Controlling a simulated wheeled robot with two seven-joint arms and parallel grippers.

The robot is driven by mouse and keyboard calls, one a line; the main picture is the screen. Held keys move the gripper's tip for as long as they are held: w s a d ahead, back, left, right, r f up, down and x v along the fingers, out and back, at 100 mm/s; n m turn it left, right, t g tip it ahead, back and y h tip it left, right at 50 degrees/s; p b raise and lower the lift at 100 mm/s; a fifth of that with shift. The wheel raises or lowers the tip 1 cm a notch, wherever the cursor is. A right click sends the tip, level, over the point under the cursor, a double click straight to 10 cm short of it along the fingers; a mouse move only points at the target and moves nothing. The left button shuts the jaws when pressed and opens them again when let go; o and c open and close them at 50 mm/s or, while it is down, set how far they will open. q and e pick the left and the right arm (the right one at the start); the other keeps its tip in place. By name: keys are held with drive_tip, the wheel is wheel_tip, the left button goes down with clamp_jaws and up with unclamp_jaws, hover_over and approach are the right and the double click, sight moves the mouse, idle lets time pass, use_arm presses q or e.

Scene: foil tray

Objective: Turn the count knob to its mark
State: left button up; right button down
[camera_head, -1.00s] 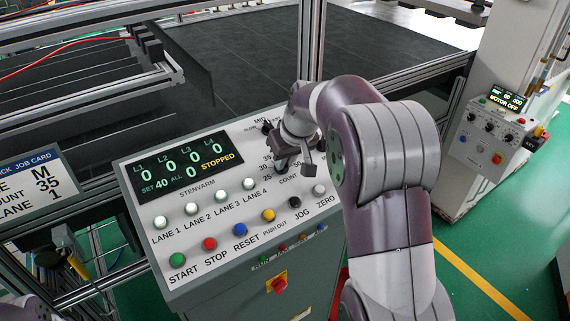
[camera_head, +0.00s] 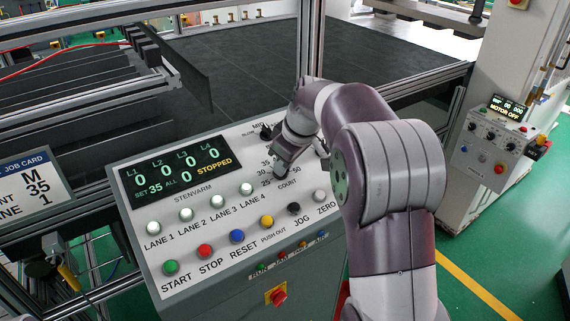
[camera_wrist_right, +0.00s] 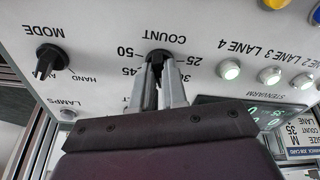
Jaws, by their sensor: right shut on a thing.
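The black count knob (camera_wrist_right: 158,56) sits between the fingers of my right gripper (camera_wrist_right: 160,82) in the right wrist view, inside a ring of printed numbers. The gripper is shut on it. In the head view my right gripper (camera_head: 282,160) hides the knob and part of its dial. The panel display (camera_head: 175,170) reads SET 35, zeros for the lanes and STOPPED. The job card (camera_head: 22,190) at the left shows M, 35 and 1. The knob's exact pointer direction is hard to see. My left gripper is not in view.
The mode knob (camera_wrist_right: 50,62) stands beside the count knob. White lane buttons (camera_head: 216,200) and several coloured buttons, including the green start button (camera_head: 170,267), line the sloping panel (camera_head: 140,200). A second control box (camera_head: 490,140) stands at the right.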

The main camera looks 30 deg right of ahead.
drive_tip(key=c, duration=1.3)
unclamp_jaws()
drive_tip(key=shift+o, duration=0.7)
drive_tip(key=shift+w+a+f, duration=0.1)
drive_tip(key=shift+w, duration=0.1)
drive_tip(key=p+v, duration=0.1)
drive_tip(key=v, duration=0.3)
drive_tip(key=shift+w, duration=0.15)
drive_tip(key=p+v, duration=0.7)
drive_tip(key=v, duration=0.1)
drive_tip(key=shift+s+r, duration=0.3)
drive_tip(key=shift+r, duration=0.05)
drive_tip(key=shift+w, duration=0.1)
